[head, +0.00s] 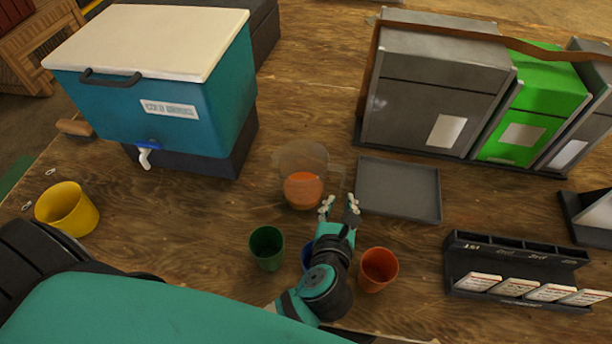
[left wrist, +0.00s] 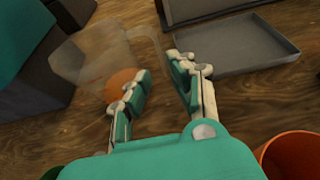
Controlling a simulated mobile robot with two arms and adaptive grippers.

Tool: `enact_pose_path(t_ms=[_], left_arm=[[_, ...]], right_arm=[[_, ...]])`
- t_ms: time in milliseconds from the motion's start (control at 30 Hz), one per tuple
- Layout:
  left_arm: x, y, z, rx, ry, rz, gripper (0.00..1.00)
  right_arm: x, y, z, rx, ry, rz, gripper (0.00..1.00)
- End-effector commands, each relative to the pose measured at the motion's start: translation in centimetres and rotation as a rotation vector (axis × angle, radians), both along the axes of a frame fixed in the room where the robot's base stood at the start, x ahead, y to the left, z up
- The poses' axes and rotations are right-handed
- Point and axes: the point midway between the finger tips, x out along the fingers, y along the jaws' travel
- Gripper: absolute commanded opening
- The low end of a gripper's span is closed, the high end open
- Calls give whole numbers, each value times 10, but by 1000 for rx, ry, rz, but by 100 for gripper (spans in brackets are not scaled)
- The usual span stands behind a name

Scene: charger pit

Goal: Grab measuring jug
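The measuring jug (head: 303,170) is clear with orange contents at its bottom. It stands upright on the wooden table, between the cooler and the grey tray. In the left wrist view the jug (left wrist: 95,62) is at the upper left, with its handle on the right side. My left gripper (head: 339,203) is open, with its fingertips just in front of the handle side of the jug. In the left wrist view the fingers (left wrist: 160,82) are spread apart with nothing clearly between them. My right gripper is not in view.
Green (head: 267,247), blue (head: 307,254) and orange (head: 378,268) cups stand around my left wrist. A grey tray (head: 399,163) lies right of the jug. A teal cooler (head: 200,85) stands behind left.

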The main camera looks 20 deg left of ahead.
Motion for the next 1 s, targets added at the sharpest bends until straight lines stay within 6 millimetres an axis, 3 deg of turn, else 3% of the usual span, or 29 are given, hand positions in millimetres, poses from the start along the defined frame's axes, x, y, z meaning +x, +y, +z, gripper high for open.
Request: enact_pose_path(t_ms=[133,433,700,1000], left_arm=[[26,6,-9,5,-2,0,22],[47,10,-19,4,-2,0,22],[85,18,-35,5,-2,-1,22],[91,19,-39,1,-1,1,22]], right_arm=[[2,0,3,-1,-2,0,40],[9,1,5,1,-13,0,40],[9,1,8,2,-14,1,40],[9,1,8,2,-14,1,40]])
